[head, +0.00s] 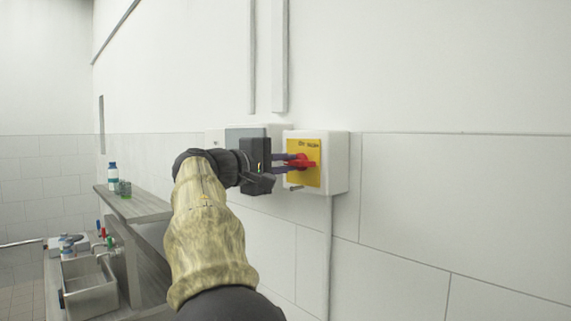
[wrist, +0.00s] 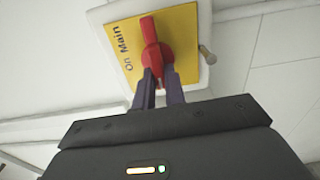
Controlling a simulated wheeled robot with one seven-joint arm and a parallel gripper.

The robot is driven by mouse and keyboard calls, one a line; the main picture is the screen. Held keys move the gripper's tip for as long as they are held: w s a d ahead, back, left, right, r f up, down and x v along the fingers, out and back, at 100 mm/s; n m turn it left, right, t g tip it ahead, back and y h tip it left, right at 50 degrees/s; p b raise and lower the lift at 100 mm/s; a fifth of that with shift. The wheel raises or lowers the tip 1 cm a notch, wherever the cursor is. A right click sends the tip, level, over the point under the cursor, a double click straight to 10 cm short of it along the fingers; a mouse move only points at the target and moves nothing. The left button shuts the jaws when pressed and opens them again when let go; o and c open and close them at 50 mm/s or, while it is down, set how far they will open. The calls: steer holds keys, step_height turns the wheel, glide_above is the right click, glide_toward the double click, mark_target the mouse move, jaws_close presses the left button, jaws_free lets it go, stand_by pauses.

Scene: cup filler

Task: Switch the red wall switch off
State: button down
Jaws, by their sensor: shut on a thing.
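The red wall switch (head: 303,161) is a rotary knob on a yellow plate (head: 318,176) on a white wall box (head: 338,162). In the wrist view the red knob (wrist: 153,42) stands out from the yellow plate (wrist: 180,30), which reads "On Main". My gripper (head: 292,164) reaches the knob from the left. In the wrist view its two fingers (wrist: 160,84) are shut on the knob's near end. The fingertips hide part of that end.
A grey box (head: 240,134) is on the wall behind my gripper. Vertical conduits (head: 280,55) run above it. Lower left are a shelf (head: 140,207) with bottles and a metal sink (head: 90,287). The wall right of the switch box is clear.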

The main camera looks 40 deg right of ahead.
steer(key=c, duration=1.5)
jaws_free()
steer(key=shift+o, duration=0.2)
steer(key=shift+a, duration=0.1)
steer(key=s+a+b, duration=0.1)
steer(key=a+b, duration=0.4)
steer(key=a, duration=1.2)
steer(key=shift+s+a, duration=0.15)
